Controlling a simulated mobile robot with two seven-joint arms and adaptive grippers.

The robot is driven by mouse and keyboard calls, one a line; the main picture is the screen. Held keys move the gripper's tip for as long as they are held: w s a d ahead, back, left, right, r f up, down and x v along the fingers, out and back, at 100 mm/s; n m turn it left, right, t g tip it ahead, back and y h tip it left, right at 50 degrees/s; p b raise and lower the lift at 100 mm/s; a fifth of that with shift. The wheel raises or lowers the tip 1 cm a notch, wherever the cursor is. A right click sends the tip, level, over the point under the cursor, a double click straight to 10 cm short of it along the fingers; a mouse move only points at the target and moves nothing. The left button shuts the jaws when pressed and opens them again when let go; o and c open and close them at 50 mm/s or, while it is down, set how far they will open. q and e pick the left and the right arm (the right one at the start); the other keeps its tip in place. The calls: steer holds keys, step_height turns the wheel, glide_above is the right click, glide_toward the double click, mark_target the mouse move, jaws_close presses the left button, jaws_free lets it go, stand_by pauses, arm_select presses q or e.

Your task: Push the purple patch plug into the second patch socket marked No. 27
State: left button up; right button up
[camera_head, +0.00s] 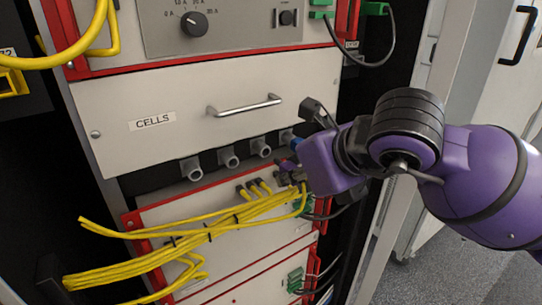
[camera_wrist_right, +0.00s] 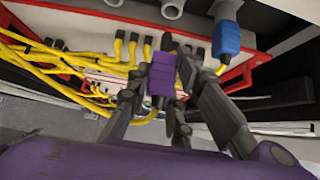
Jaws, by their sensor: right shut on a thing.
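The purple patch plug (camera_wrist_right: 162,80) is between the two dark fingers of my right gripper (camera_wrist_right: 168,68) in the right wrist view. The gripper is shut on it, and a yellow cable shows near its lower end. In the head view my right gripper (camera_head: 288,174) is at the right part of the white patch panel (camera_head: 160,214), below the grey fittings. Black plugs (camera_wrist_right: 133,48) with yellow cables sit in the panel to the left of the purple plug. The plug's tip and the socket marked No. 27 cannot be made out. My left gripper is not in view.
A blue connector (camera_wrist_right: 226,38) is on a grey fitting, close right of the gripper. More grey fittings (camera_head: 229,158) line up under the CELLS drawer (camera_head: 170,100). A yellow cable bundle (camera_head: 180,240) crosses the panel at left. Green connectors (camera_head: 303,206) sit at the right edge.

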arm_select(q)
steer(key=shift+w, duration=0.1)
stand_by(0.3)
arm_select(e)
steer(key=shift+f, duration=0.1)
steer(key=shift+d+f, duration=0.15)
steer(key=shift+f, duration=0.05)
step_height(320, 180, down, 6)
steer(key=s+m+g+y+p, duration=0.2)
steer(key=s+y, duration=0.1)
steer(key=s+a+f+m+g+y+p, duration=0.1)
steer(key=s+a+m+g+y+p, duration=0.1)
steer(key=s+a+g+y, duration=0.45)
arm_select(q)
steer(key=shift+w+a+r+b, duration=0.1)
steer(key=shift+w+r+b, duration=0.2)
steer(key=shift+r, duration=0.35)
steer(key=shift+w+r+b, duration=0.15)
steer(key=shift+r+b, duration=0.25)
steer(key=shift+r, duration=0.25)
arm_select(e)
steer(key=w+a+r+m+t+y, duration=0.1)
steer(key=w+r+m+t+y, duration=0.1)
steer(key=w+r+m+t, duration=0.2)
steer(key=shift+w+a+r+m, duration=0.15)
steer(key=shift+w+r+m, duration=0.65)
steer(key=shift+w+r, duration=0.9)
